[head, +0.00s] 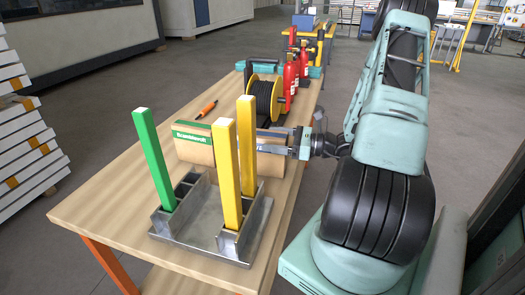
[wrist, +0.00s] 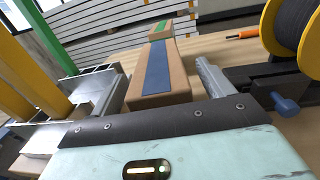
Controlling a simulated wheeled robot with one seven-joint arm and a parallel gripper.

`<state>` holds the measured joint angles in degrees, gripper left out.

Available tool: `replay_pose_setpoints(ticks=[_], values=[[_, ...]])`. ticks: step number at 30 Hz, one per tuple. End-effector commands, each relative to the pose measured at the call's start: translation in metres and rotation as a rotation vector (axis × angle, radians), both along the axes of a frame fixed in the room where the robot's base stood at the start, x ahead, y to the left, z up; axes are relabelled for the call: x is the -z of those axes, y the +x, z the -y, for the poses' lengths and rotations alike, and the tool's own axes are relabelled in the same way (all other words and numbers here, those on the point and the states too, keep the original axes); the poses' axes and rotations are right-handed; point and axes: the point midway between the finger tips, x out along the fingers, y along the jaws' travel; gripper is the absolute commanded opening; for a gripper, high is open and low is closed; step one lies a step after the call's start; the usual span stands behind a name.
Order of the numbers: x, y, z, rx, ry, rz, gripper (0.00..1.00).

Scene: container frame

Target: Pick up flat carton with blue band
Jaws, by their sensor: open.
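The flat carton with the blue band (wrist: 158,72) is brown and lies on the wooden table. In the head view the carton (head: 270,165) is partly hidden behind a yellow post. My gripper (wrist: 160,76) is open, with one finger along each side of the carton's near end and visible space on both sides. In the head view my gripper (head: 298,150) reaches in from the right at the carton's right end.
A carton with a green band (head: 194,143) lies just beyond, to the left. A metal frame (head: 205,245) with green and yellow posts (head: 246,160) stands in front. A cable reel (head: 264,97), red extinguishers (head: 291,80) and an orange-handled tool (head: 207,108) are behind.

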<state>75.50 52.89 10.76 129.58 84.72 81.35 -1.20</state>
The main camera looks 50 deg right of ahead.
Motion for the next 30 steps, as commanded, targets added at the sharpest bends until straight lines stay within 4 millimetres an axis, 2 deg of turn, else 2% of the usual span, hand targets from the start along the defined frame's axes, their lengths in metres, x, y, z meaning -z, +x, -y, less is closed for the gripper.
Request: replay_pose_setpoints(ticks=[4, 11, 14, 20, 30], values=[[0.0003, 0.0122, -0.0067, 0.000, 0.000, -0.001, 0.80], [0.0008, 0.0140, -0.0071, 0.002, 0.000, 0.000, 0.80], [0.0008, 0.0139, -0.0071, 0.002, 0.000, 0.000, 0.58], [0.0007, 0.0137, -0.0071, 0.001, 0.000, 0.000, 0.02], [-0.0042, 0.0139, -0.0068, 0.001, -0.001, 0.002, 0.01]])
